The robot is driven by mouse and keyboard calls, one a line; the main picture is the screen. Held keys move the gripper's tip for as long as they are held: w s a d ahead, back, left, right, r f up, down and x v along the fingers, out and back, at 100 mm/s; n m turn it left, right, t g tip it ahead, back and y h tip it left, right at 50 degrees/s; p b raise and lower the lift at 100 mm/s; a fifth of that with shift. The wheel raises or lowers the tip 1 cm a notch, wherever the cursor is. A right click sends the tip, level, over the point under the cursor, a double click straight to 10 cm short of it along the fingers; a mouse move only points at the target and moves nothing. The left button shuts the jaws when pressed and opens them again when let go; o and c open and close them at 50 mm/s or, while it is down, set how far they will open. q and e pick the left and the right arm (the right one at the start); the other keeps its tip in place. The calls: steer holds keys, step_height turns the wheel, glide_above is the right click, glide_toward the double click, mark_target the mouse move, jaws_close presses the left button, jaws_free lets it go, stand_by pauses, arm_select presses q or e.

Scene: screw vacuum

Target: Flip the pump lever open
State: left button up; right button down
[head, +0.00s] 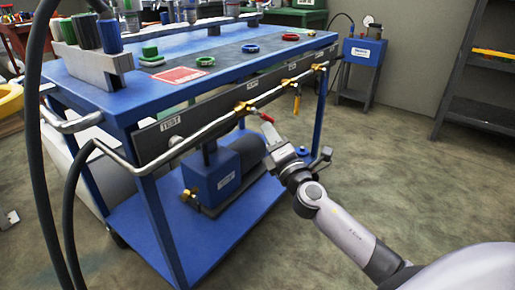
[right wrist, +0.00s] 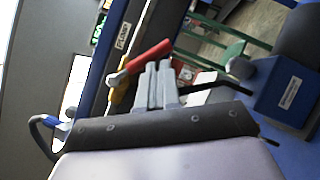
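The red-handled lever (head: 266,117) sits on a brass valve (head: 244,107) on the pipe along the cart's front panel. My right gripper (head: 270,136) reaches up from the lower right, with its tips just below the lever. In the right wrist view the red lever (right wrist: 146,57) runs slantwise across the tips of my right gripper (right wrist: 159,67). Its two fingers are close together, with nothing visible between them. Whether the tips touch the lever is not clear. My left gripper is not in view.
The blue cart (head: 160,78) carries colored cylinders and rings. A valve with a yellow handle (head: 297,103) is to the right on the pipe. A blue pump box (head: 212,176) stands on the lower shelf. Dark hoses hang at left. The floor at right is clear.

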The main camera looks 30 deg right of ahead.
arm_select(q)
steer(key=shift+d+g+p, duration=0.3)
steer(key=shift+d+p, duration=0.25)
steer(key=shift+p, duration=0.2)
arm_select(e)
steer(key=shift+w+d+r, duration=0.35)
steer(key=shift+d+r, duration=0.4)
steer(key=shift+d, duration=0.05)
steer(key=shift+w+d+r, duration=0.3)
steer(key=shift+d+r, duration=0.4)
steer(key=shift+d, duration=0.1)
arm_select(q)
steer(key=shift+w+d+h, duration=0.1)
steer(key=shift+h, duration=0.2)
